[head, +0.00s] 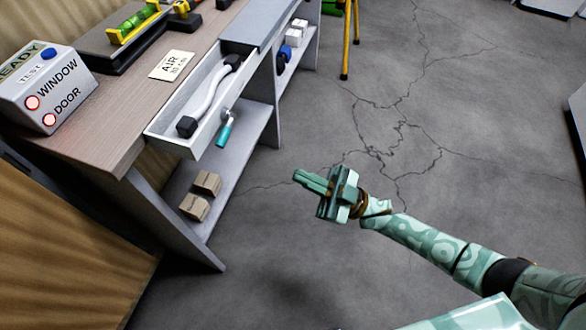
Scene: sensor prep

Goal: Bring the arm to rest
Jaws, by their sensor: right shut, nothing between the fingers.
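My right gripper (312,182) is shut and empty. It hangs over the open grey floor in the head view, to the right of the workbench (125,135) and apart from it, with its fingers pointing left. My right arm (430,242) comes in from the lower right and is partly stretched out. My left gripper is not in view.
An open drawer (160,133) holding a white tube with black ends (210,95) juts from the bench. Cardboard boxes (195,207) sit on the lower shelf. Yellow legs (346,50) stand behind. The cracked floor (440,130) is clear.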

